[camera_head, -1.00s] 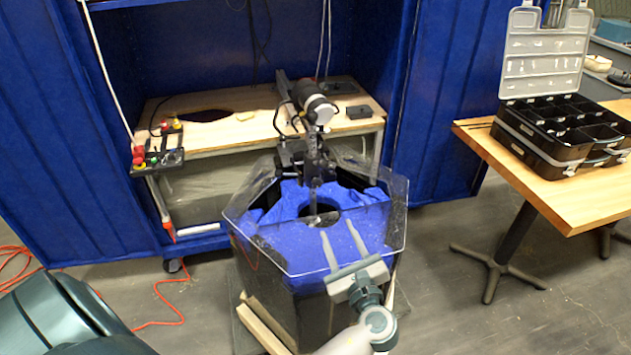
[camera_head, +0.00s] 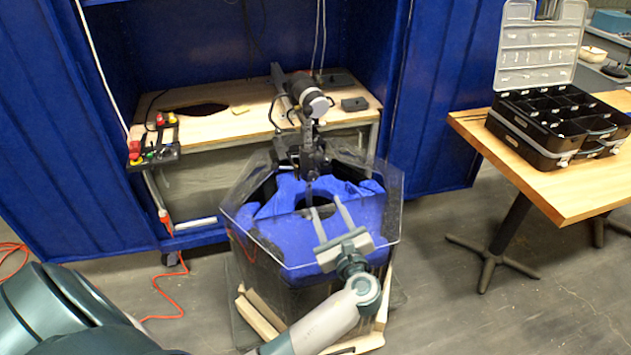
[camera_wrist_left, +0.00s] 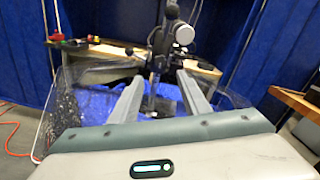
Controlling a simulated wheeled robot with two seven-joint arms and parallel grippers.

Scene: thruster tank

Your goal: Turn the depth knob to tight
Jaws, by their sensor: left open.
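The thruster tank (camera_head: 245,215) is a clear-walled polygonal tank with blue lining, standing in front of the blue booth. A black and grey apparatus (camera_head: 312,150) rises upright from its middle, with a round cylinder head (camera_head: 304,88) on top. It also shows in the left wrist view (camera_wrist_left: 158,60). I cannot make out which part is the depth knob. My left gripper (camera_head: 327,206) is open and empty over the near part of the tank. Its two fingers point at the apparatus, apart from it as far as I can tell. My right gripper is not in view.
A wooden bench (camera_head: 225,115) stands behind the tank, with a control box (camera_head: 153,150) with red, yellow and green buttons at its left. A wooden table (camera_head: 540,190) with an open black case (camera_head: 560,125) stands at right. A red cable lies on the left floor.

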